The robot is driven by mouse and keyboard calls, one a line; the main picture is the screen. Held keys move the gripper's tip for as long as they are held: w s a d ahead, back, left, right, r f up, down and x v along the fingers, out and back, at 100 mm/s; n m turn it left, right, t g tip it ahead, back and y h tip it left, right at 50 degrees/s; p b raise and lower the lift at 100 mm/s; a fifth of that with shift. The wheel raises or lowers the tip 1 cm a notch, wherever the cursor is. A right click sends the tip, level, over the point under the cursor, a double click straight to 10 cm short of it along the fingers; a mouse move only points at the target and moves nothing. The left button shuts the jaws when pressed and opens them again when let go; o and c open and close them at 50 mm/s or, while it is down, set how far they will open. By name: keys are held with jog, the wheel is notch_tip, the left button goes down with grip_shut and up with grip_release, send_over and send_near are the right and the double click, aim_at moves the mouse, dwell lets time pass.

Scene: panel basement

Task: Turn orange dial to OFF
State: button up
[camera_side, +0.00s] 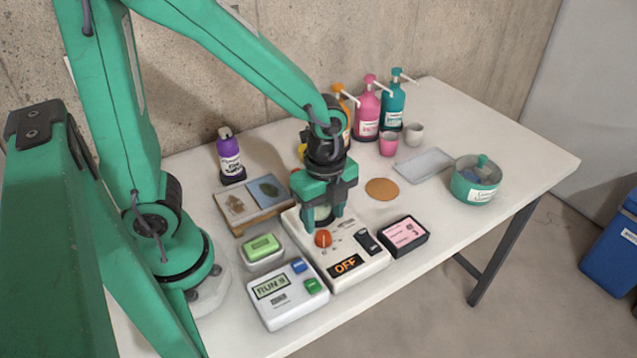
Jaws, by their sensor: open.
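The orange dial (323,238) is a round knob on a white control panel (366,262) near the front of the table. A black plate with orange letters "OFF" (345,266) is on the panel in front of the dial. A black rocker-like part (367,241) is to the right of the dial. My gripper (323,222) points down over the panel, just behind the dial in the picture, with its fingers apart. A pale round part shows between the fingers; I cannot tell what it is. I cannot tell whether the fingers touch anything. The dial's pointer direction is unclear.
A black box with a pink label (403,236) is close at right. Picture tiles (252,199) lie behind left. Pump bottles (367,110) stand at the back. A teal bowl (477,181) is far right.

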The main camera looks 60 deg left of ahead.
aim_at(324, 235)
jog(key=shift+f, duration=2.45)
jog(key=shift+c, duration=0.2)
jog(key=c, duration=0.9)
